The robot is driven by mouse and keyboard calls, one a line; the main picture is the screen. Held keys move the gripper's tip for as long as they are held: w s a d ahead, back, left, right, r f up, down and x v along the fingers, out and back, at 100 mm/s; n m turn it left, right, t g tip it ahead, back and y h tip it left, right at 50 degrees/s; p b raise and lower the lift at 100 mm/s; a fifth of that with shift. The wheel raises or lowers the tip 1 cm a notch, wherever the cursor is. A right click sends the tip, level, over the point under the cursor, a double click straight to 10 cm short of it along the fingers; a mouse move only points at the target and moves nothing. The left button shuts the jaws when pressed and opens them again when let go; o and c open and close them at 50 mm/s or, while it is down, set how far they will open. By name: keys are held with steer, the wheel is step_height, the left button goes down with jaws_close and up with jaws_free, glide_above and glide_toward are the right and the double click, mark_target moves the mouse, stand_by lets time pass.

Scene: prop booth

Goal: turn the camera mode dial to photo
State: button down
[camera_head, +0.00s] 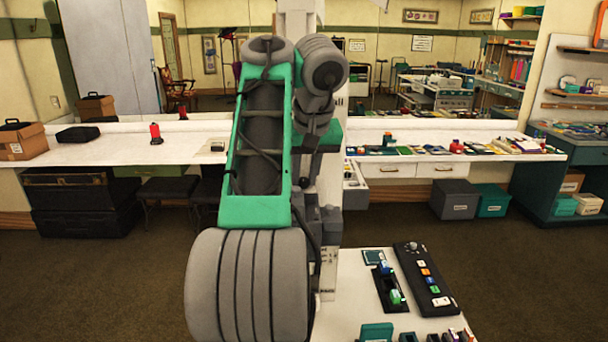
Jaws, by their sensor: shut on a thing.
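My gripper (320,216), a dark grey block at the end of my wrist, hangs low behind my green arm link. Its jaws are shut, but the fingertips and the thing between them are hidden by my arm. I cannot make out the camera or its mode dial in this view. The near white table (350,318) lies below and to the right of my gripper.
On the near table lie a black panel (424,277) with coloured buttons, a black strip (382,288) with blue and green parts, and a teal block (376,332). A long white counter (105,152) runs behind, with a red item (155,133). The carpet at left is clear.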

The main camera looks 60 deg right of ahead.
steer(key=shift+m, duration=0.3)
steer(key=shift+a+m+g, duration=0.1)
steer(key=shift+m+g, duration=0.2)
steer(key=shift+m, duration=0.5)
steer(key=m+p, duration=0.1)
steer(key=m+g+p, duration=0.1)
steer(key=m+p, duration=0.1)
steer(key=shift+w+r+m+h, duration=0.15)
steer(key=shift+r+m+h, duration=0.15)
steer(key=shift+h, duration=0.1)
steer(key=m+g+p, duration=0.2)
steer(key=m+p, duration=0.2)
steer(key=shift+w, duration=0.15)
steer(key=shift+f+m+g+p, duration=0.2)
steer(key=shift+m+g+p, duration=0.1)
steer(key=shift+m+p, duration=0.85)
steer(key=shift+f, duration=0.1)
steer(key=c, duration=1.2)
jaws_free()
steer(key=shift+c, duration=0.2)
